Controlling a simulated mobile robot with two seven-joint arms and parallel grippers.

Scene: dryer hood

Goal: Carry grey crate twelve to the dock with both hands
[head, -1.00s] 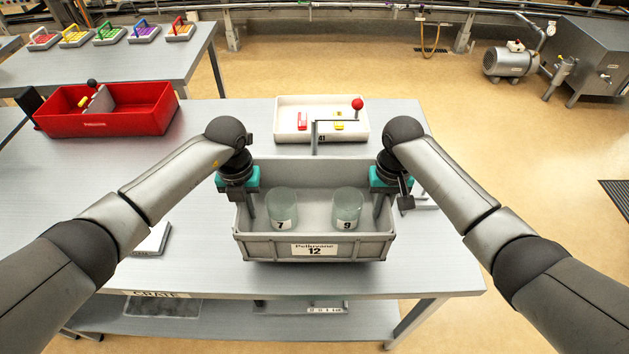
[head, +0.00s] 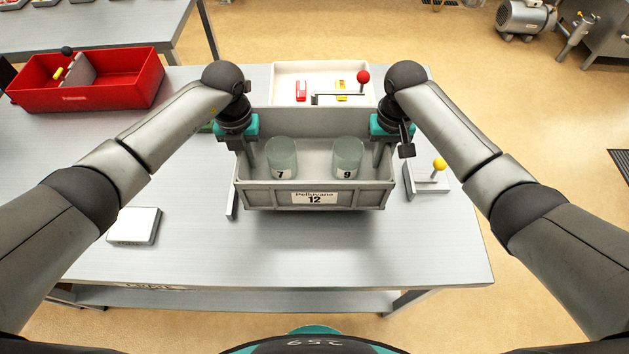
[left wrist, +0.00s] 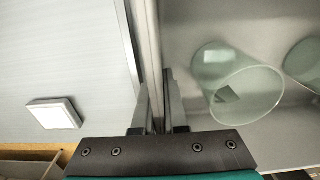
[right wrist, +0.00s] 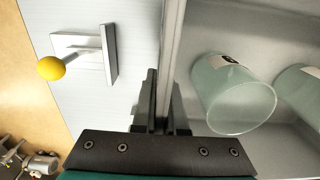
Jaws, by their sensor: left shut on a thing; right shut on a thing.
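The grey crate (head: 255,196), labelled 12, is between my grippers, seemingly above the table, level, with shadow below its front. It holds two clear cylindrical vessels, numbered 7 (head: 282,158) and 9 (head: 347,157), standing apart. My left gripper (head: 252,162) is shut on the crate's left wall; its fingers straddle the rim in the left wrist view (left wrist: 157,105). My right gripper (head: 377,158) is shut on the right wall, also seen in the right wrist view (right wrist: 164,105). No part is labelled as the dock; an upright plate (head: 232,203) and a yellow-knobbed lever fixture (head: 437,166) flank the crate.
A white tray (head: 283,74) with red and yellow pieces lies just behind the crate, with a red-knobbed lever (head: 363,76) near it. A red bin (head: 120,95) is at the far left. A white block (head: 135,226) lies front left. The table's front (head: 330,255) is clear.

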